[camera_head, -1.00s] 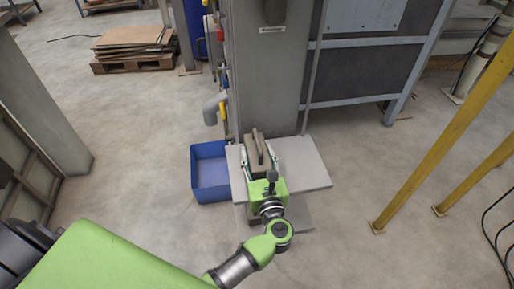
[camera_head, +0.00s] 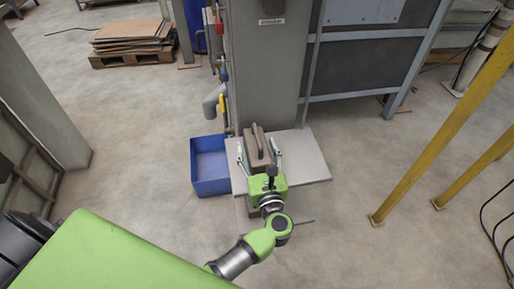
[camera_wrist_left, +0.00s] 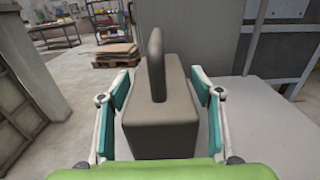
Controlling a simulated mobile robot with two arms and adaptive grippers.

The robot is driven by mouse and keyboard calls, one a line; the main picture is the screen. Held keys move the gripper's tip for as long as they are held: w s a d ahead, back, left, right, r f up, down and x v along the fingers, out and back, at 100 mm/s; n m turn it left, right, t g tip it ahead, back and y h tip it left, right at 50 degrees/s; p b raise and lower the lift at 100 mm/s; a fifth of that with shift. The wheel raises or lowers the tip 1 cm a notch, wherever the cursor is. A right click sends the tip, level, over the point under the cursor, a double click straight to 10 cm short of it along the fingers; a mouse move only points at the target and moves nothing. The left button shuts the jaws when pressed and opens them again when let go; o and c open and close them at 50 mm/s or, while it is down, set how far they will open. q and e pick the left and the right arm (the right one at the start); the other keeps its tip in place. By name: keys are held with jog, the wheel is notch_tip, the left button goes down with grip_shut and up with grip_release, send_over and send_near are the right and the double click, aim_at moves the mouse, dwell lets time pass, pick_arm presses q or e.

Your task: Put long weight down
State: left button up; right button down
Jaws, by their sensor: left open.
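The long weight (camera_head: 257,146) is a grey-brown block with a raised handle along its top. It sits upright on the light grey platform (camera_head: 305,158) in front of the grey column. My left gripper (camera_head: 259,156) is open, with one finger on each side of the weight. In the left wrist view the weight (camera_wrist_left: 160,115) stands between the two teal finger pads, with a gap visible on both sides. The underside of the weight is hidden. My right gripper is not in view.
A blue bin (camera_head: 209,172) stands on the floor left of the platform. The grey column (camera_head: 264,75) with pipes and a yellow-handled part rises behind. Yellow posts (camera_head: 440,130) stand at the right. The floor between platform and posts is clear.

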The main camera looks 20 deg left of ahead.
aim_at(262, 169)
pick_arm(q)
jog(key=b+v, duration=0.2)
jog(key=v, duration=0.9)
jog(key=shift+f, duration=0.15)
jog(key=shift+s+d+b, duration=0.3)
jog(key=shift+s, duration=0.05)
